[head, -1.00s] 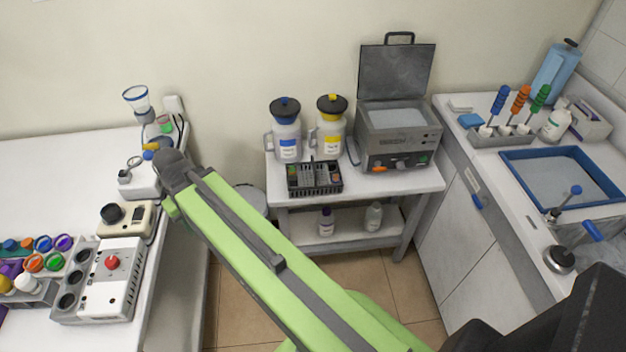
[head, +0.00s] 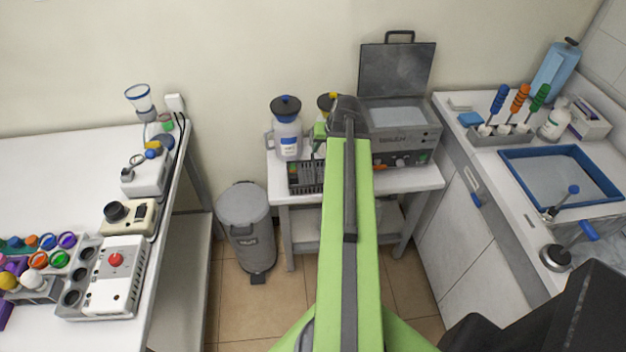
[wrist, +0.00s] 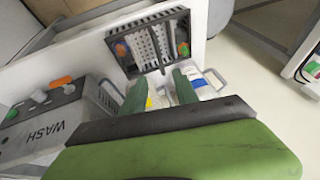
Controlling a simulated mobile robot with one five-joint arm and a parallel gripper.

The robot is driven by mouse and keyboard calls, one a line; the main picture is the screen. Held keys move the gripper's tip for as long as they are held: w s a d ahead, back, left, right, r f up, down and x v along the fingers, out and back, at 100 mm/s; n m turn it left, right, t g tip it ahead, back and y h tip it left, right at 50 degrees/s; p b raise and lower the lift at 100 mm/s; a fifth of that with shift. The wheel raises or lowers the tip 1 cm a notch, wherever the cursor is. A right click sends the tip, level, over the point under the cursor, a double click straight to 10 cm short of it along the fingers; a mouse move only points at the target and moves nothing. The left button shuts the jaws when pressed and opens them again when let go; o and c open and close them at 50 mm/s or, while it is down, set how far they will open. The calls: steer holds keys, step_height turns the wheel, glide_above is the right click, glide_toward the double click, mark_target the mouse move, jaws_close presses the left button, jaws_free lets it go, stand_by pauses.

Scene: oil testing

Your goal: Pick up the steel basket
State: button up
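A grey perforated steel basket (wrist: 145,46) sits inside a dark slotted crate (wrist: 116,43) with small orange and green items at its sides, in the wrist view. The crate also shows in the head view (head: 303,178), at the front of the small middle table, its right part hidden behind my arm. My gripper (wrist: 158,88) has two dark green fingers held apart with nothing gripped between them. In the picture, the fingertips are just below the crate's edge; they do not visibly touch the basket.
A blue-lidded jug (head: 288,135) and a mostly hidden yellow-lidded jug stand behind the crate. A wash machine (head: 405,140) with its lid raised stands to the right. A grey bin (head: 245,222) stands left of the table. Counters lie on both sides.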

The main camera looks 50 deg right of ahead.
steer(key=b, duration=1.5)
glide_above(312, 178)
step_height(312, 178, down, 15)
steer(key=shift+d+f, duration=0.15)
steer(key=shift+f, duration=0.05)
steer(key=shift+r+p, duration=0.2)
steer(key=shift+p, duration=0.2)
steer(key=shift+c, duration=0.4)
jaws_close()
